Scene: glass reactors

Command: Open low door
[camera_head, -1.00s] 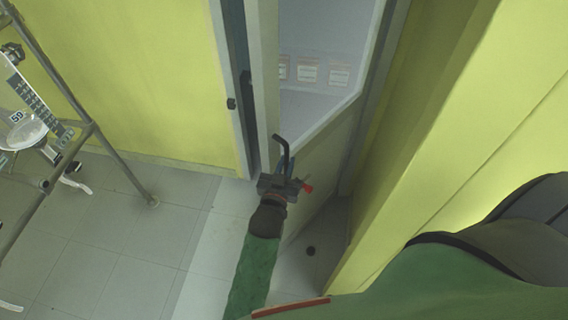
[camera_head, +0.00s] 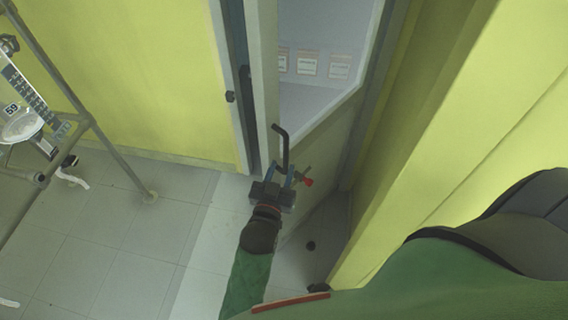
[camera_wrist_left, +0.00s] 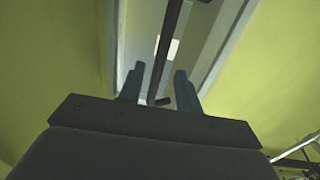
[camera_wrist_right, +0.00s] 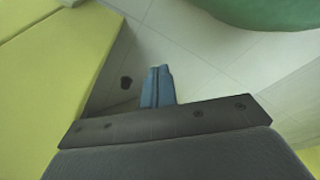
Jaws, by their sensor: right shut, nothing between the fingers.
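The low door (camera_head: 325,135) is a pale grey-framed door with a glass pane. It stands at an angle to its frame, with a dark gap along its left edge. Its dark bent handle (camera_head: 284,148) sticks out near that edge. My left gripper (camera_head: 281,172) is at the lower end of the handle.
A yellow wall (camera_head: 130,80) is left of the door, and another yellow surface (camera_head: 450,150) is close on the right. A metal-framed rack with glassware (camera_head: 80,120) stands at left. A dark round stub (camera_head: 310,246) is on the floor.

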